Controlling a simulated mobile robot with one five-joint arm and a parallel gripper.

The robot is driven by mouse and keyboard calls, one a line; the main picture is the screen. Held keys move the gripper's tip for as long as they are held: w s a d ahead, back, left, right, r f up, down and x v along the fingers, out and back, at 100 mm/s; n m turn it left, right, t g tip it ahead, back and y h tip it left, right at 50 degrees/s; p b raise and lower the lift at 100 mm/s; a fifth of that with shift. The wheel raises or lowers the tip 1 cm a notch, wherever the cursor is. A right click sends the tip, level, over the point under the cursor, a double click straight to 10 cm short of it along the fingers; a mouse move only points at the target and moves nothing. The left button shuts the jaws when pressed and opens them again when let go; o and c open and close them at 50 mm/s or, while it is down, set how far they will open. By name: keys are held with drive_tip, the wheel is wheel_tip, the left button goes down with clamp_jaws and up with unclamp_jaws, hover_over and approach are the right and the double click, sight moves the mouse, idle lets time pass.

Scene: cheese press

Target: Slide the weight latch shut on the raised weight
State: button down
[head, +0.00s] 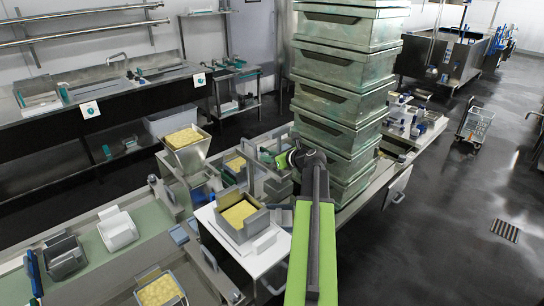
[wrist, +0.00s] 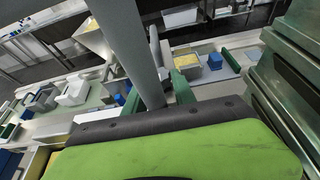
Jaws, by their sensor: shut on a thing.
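My gripper (head: 281,160) reaches over the bench beside the press (head: 249,160), left of the tall crate stack. In the wrist view its green fingers (wrist: 158,96) stand on either side of a grey bar (wrist: 132,45), and the gripper is shut on it. The bar slants up through the view; it seems to be part of the weight latch, but I cannot make out its end. My green and black arm hides the lower part of the grip. I cannot clearly tell the raised weight from the other grey parts.
A tall stack of green crates (head: 345,95) stands right of my arm; it also fills the right edge of the wrist view (wrist: 292,75). A square mould with yellow curd (head: 240,213) sits on a white board (head: 215,232). A hopper of curd (head: 186,150) stands behind.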

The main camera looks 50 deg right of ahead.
drive_tip(key=shift+s+a, duration=0.1)
drive_tip(key=shift+s, duration=1.4)
drive_tip(key=c, duration=1.1)
unclamp_jaws()
drive_tip(key=shift+o, duration=0.2)
drive_tip(key=shift+s+r, duration=0.2)
drive_tip(key=shift+s, duration=0.05)
drive_tip(key=p+v, duration=0.6)
drive_tip(key=v, duration=1)
drive_tip(key=shift+s+p, duration=0.35)
drive_tip(key=shift+s, duration=0.05)
